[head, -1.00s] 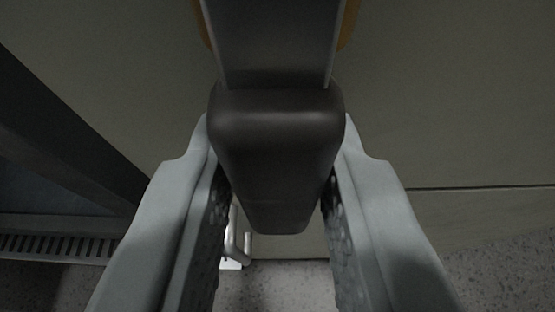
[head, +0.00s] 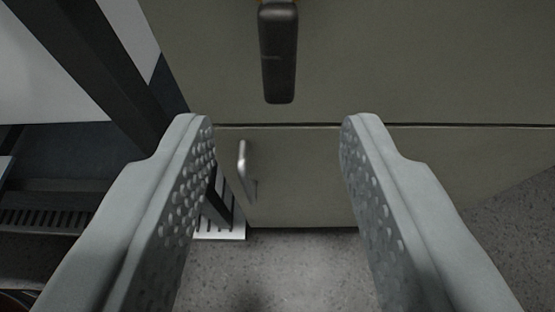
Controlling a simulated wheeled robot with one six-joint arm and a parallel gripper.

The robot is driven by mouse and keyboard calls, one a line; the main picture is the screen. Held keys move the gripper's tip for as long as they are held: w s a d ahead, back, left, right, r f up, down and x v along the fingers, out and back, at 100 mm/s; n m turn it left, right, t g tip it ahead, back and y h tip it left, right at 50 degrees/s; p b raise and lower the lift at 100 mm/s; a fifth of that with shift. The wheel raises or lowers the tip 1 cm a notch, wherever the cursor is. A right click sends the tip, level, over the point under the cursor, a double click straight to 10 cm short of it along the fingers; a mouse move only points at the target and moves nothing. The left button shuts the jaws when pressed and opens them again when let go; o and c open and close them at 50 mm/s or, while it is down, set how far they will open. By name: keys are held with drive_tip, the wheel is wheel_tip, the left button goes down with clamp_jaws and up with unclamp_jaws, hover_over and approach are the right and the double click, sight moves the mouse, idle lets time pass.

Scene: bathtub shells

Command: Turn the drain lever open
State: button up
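A dark, rounded lever (head: 279,60) hangs upright, pointing down, on the grey-green panel at the top middle of the head view. I take it for the drain lever. A small bit of orange shows at its upper end, which the picture's edge cuts off. My gripper (head: 279,122) is open and empty, with its two dimpled grey fingers wide apart. The lever appears above the gap between the fingertips, and neither finger touches it.
A silver bar handle (head: 243,165) stands out from the lower panel (head: 300,180), near the left finger. A dark post (head: 100,70) and a slotted grate (head: 60,220) are at left. A white slatted piece (head: 225,232) is low down. Speckled floor (head: 300,265) lies below.

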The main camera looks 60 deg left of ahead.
drive_tip(key=v, duration=0.7)
drive_tip(key=shift+d, duration=0.15)
drive_tip(key=shift+s, duration=0.1)
drive_tip(key=s+a+r+m+t+h, duration=0.1)
drive_tip(key=s+a+r+t+h, duration=0.15)
drive_tip(key=r, duration=0.65)
drive_tip(key=s+a+r+m+t+h, duration=0.15)
drive_tip(key=r+t, duration=0.25)
drive_tip(key=r, duration=0.6)
drive_tip(key=s+a+r+m+t+h, duration=0.2)
drive_tip(key=r+t+h, duration=0.15)
drive_tip(key=r, duration=0.55)
drive_tip(key=s+a+r+m+h, duration=0.2)
drive_tip(key=s+r+m, duration=0.1)
drive_tip(key=s, duration=0.9)
drive_tip(key=s+a+r+m+h, duration=0.2)
drive_tip(key=s+r+m, duration=0.1)
drive_tip(key=s, duration=1)
drive_tip(key=shift+s+m, duration=0.3)
drive_tip(key=shift+m, duration=0.15)
drive_tip(key=shift+a, duration=0.2)
drive_tip(key=shift+c, duration=0.4)
